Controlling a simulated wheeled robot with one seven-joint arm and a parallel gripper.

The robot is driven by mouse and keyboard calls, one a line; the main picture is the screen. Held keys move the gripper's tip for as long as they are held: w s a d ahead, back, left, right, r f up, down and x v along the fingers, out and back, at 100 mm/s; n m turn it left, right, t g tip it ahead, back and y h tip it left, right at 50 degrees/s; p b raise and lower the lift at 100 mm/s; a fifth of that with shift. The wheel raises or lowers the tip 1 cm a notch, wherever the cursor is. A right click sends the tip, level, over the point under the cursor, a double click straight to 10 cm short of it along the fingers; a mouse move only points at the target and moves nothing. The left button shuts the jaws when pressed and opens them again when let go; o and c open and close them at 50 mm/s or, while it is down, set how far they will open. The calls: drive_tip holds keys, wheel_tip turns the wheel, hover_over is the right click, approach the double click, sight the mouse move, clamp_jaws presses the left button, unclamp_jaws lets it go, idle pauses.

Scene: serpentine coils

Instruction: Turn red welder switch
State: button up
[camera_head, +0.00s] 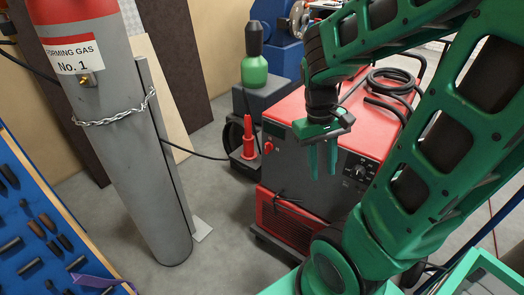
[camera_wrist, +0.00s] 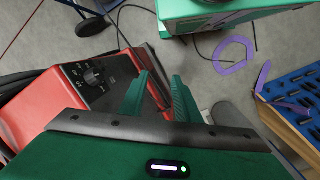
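The red welder (camera_head: 290,108) stands in the middle of the head view, with a dark front panel. A black rotary switch (camera_head: 360,171) sits on that panel, right of my gripper (camera_head: 323,172). In the wrist view the switch (camera_wrist: 95,77) shows at the left on the welder's dark panel (camera_wrist: 112,92), apart from the fingers. My gripper (camera_wrist: 160,92) also shows there, its two green fingers apart with nothing between them. In the head view the fingers point down in front of the panel. A small red knob (camera_head: 268,147) is on the panel's left side.
A tall grey gas cylinder (camera_head: 135,155) with a chain stands at the left. A blue tool board (camera_head: 35,235) is at the lower left. A green bottle (camera_head: 254,70) stands behind the welder. Black cable (camera_head: 390,82) lies on its top. Grey floor (camera_head: 215,215) is clear between cylinder and welder.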

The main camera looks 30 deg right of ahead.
drive_tip(key=w+d+f+n+g+h, duration=0.2)
drive_tip(key=w+f+n+h, duration=0.3)
drive_tip(key=w+f+n, duration=0.3)
drive_tip(key=n+t+h, duration=1)
drive_tip(key=n+h, duration=0.1)
drive_tip(key=n, duration=0.6)
approach(268, 148)
drive_tip(key=x, duration=0.7)
drive_tip(key=shift+w+r, duration=0.25)
drive_tip(key=shift+w, duration=0.25)
drive_tip(key=shift+d, duration=0.1)
clamp_jaws()
